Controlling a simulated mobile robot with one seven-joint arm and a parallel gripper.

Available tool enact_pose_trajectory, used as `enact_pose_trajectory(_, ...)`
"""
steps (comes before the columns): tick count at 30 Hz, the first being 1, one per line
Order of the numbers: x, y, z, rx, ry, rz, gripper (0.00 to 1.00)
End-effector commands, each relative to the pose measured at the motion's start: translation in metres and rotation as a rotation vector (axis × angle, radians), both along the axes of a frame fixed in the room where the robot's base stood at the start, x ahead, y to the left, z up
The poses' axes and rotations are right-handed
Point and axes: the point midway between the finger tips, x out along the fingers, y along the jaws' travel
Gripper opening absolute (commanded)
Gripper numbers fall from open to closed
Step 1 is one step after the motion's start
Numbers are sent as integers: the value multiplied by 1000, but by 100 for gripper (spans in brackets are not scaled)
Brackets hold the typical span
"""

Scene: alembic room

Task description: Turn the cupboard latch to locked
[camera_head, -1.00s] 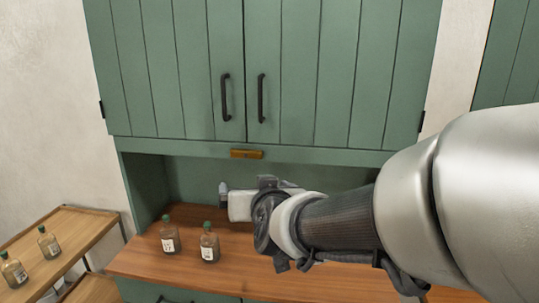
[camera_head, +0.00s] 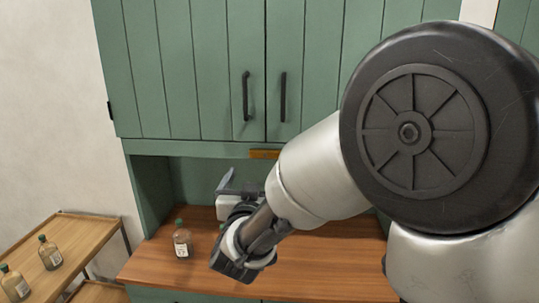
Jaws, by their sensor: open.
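The green cupboard (camera_head: 205,70) has two closed doors with dark vertical handles. The latch (camera_head: 264,154), a horizontal brass-coloured bar, sits on the rail just below where the doors meet. My arm covers its right end. My gripper (camera_head: 226,184) is open and empty, below and left of the latch and apart from it, in front of the niche above the wooden counter. My wrist and forearm hide part of the gripper.
A bottle (camera_head: 183,240) with a green cap stands on the wooden counter (camera_head: 320,270), left of my gripper. Part of another green cap shows beside my wrist. Two more bottles stand on a side table (camera_head: 75,228) at the left.

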Motion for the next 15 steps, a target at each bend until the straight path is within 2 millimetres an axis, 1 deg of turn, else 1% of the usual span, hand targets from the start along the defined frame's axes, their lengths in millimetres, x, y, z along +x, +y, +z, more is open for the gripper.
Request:
enact_pose_trajectory(1, 12, -2, 1, 0, 2, -3, 97)
enact_pose_trajectory(9, 72, -4, 1, 1, 2, -2, 97)
enact_pose_trajectory(15, 109, -5, 1, 1, 1, -2, 97)
